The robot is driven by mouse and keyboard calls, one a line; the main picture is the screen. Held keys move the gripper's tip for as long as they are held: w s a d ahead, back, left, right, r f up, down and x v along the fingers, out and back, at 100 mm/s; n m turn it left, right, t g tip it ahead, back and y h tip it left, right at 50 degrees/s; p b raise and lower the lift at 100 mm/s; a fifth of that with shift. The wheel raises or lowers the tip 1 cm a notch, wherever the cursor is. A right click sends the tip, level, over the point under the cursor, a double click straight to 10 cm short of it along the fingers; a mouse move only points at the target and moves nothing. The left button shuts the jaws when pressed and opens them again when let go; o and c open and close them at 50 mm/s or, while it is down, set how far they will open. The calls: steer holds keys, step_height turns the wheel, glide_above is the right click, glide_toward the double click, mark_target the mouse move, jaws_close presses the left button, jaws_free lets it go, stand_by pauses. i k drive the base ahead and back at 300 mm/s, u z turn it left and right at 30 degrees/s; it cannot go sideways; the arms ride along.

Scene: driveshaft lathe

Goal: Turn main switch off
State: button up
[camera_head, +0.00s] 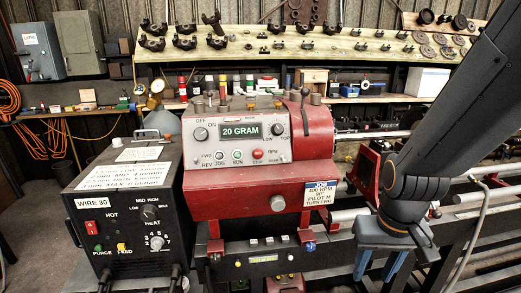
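The red lathe machine (250,190) stands in the middle with a grey control panel (275,140). A black knob (201,134) beneath the word OFF sits at the panel's upper left. A red switch (91,228) is on the front of the black WIRE 30 box (130,205). Grey electrical boxes (38,48) hang on the back wall at left; one has a side lever. Which of these is the main switch is not labelled legibly. My gripper (377,274) points down at lower right, right of the panel and touching none of these. Its two blue fingers are apart, with nothing visible between them.
A shelf (320,45) of metal parts runs along the back, with bottles and boxes below. Metal bars (490,170) and the lathe bed extend right behind my arm. An orange cable (42,135) hangs at left. Floor shows at lower left.

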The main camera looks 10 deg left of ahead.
mark_target(201, 135)
steer(key=z, duration=1.7)
steer(key=k, duration=1.15)
steer(key=u, duration=1.7)
steer(key=i, duration=0.5)
steer(key=z, duration=0.05)
